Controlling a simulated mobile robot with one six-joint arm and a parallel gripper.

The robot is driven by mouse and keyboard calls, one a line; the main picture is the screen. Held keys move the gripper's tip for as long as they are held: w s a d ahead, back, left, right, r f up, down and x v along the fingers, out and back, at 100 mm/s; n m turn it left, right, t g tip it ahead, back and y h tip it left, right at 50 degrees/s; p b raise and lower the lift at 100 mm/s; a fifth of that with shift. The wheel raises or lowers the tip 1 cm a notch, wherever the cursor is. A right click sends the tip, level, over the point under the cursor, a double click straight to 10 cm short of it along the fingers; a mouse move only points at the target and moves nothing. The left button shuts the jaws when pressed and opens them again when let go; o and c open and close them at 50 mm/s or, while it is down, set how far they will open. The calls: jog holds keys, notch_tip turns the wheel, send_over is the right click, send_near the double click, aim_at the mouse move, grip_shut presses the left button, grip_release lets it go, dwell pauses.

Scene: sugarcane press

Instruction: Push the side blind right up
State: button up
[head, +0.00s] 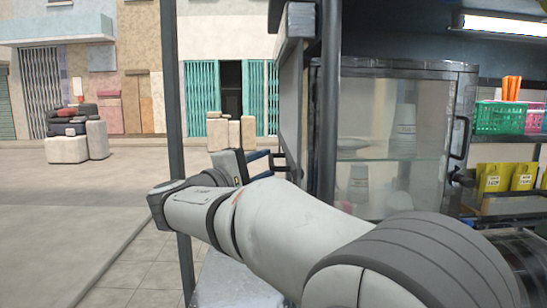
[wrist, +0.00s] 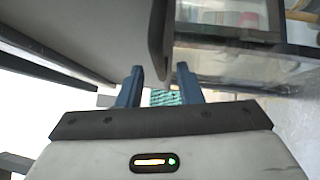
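The side blind (head: 291,105) appears to be the pale panel with a dark frame, seen nearly edge-on left of the glass cabinet and hanging tilted. In the wrist view, its broad grey face (wrist: 85,35) fills the upper left, with a dark edge strip (wrist: 158,45) beside it. My gripper (head: 270,162) is at the panel's lower end, its blue fingers pointing right. In the wrist view, my gripper (wrist: 160,70) has its fingers apart, and the dark strip's lower end lies in line with the gap between them. I cannot tell whether either finger touches it.
A dark post (head: 328,110) stands right of the panel, and a thin post (head: 174,120) stands left. The glass cabinet (head: 385,145) holds cups. Open paving lies at left.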

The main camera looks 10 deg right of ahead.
aim_at(272, 158)
jog(key=shift+p+x, duration=0.3)
jog(key=shift+x, duration=1.35)
jog(key=shift+c, duration=0.3)
jog(key=shift+s, duration=0.1)
grip_shut()
